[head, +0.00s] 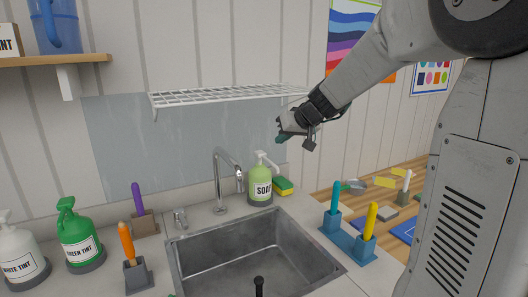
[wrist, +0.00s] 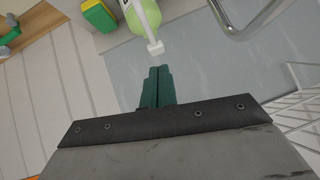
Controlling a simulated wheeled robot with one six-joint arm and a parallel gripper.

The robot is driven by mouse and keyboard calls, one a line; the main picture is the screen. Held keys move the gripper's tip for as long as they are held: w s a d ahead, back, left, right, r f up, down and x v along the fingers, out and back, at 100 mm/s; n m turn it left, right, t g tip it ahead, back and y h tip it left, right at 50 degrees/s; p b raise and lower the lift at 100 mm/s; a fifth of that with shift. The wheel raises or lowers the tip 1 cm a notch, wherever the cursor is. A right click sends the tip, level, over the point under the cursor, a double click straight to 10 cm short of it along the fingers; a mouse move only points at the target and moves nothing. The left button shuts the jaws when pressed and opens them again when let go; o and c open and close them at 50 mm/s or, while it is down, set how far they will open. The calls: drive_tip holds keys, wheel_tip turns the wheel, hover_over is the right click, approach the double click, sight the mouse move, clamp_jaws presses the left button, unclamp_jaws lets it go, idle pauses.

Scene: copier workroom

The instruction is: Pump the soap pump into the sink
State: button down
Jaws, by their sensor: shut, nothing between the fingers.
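The soap pump (head: 261,184) is a light green bottle with a white pump head and a "SOAP" label. It stands upright on the counter behind the sink, right of the faucet. The grey metal sink (head: 300,245) is in front of it. My gripper (head: 281,139) has dark green fingers and is shut and empty, above and slightly right of the pump head, apart from it. In the wrist view my shut fingertips (wrist: 158,68) point toward the white pump head (wrist: 156,48), with a small gap in the picture. The soap bottle (wrist: 141,14) is partly cut off there.
A chrome faucet (head: 219,180) stands left of the soap. A green and yellow sponge (head: 283,187) lies just right of it. A white wire rack (head: 225,97) hangs above. Brush holders (head: 347,237) stand right of the sink; a green tint pump (head: 80,235) stands at left.

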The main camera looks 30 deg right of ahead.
sight(264, 156)
drive_tip(key=shift+s+d, duration=0.15)
drive_tip(key=shift+d, duration=0.45)
drive_tip(key=x, duration=1)
drive_tip(key=shift+a, duration=0.15)
drive_tip(key=shift+a, duration=0.1)
